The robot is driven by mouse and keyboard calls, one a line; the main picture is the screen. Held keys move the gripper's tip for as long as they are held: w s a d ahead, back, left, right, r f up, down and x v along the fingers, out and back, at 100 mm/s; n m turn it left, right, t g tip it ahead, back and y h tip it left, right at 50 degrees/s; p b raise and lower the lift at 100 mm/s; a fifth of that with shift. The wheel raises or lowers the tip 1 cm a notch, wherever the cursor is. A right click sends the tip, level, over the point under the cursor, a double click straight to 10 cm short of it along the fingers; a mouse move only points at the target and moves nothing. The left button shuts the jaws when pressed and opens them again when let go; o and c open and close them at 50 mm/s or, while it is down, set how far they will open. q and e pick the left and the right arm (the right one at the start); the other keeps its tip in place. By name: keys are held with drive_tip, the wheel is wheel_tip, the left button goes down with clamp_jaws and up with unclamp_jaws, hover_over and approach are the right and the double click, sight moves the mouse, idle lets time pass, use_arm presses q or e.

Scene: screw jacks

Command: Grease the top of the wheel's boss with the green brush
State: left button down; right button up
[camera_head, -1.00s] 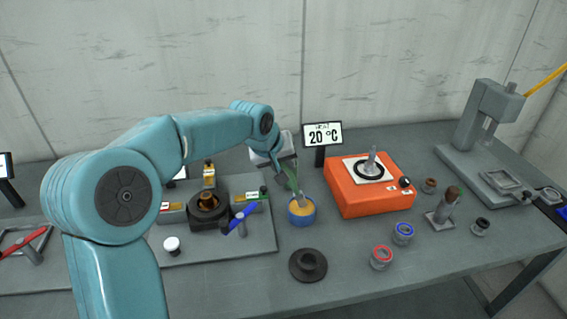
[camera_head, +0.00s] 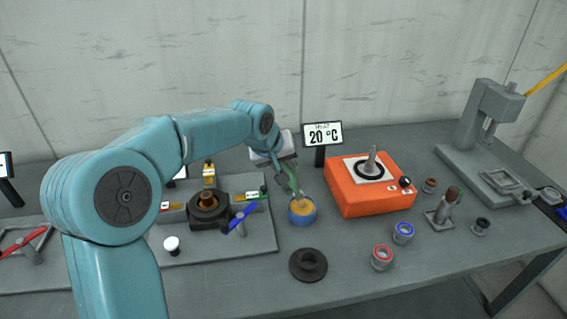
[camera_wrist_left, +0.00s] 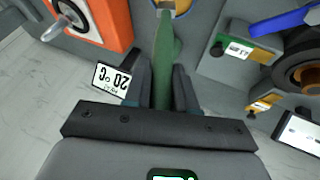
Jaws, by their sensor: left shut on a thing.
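The green brush (camera_head: 293,183) is held in my left gripper (camera_head: 283,170), its lower end in the blue pot (camera_head: 302,219) of orange grease. In the left wrist view the brush's green handle (camera_wrist_left: 164,60) is pinched between the fingers, and part of the pot shows at the top edge. The black wheel (camera_head: 308,271) lies flat on the table in front of the pot, its raised round boss (camera_head: 311,260) facing up. The brush is apart from the wheel. My right gripper is out of view.
An orange heater (camera_head: 362,195) with a 20 °C sign (camera_head: 322,134) stands right of the pot. A fixture plate (camera_head: 255,238) with a blue-handled clamp (camera_head: 241,217) is on the left. Red (camera_head: 382,258) and blue (camera_head: 403,233) ringed parts sit right of the wheel. A press (camera_head: 487,125) stands far right.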

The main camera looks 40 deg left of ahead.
use_arm(q)
drive_tip(key=shift+r+p, duration=0.55)
drive_tip(key=shift+r, duration=0.05)
wheel_tip(320, 180, up, 6)
drive_tip(key=p, duration=0.4)
drive_tip(key=shift+f, duration=0.1)
idle(0.5)
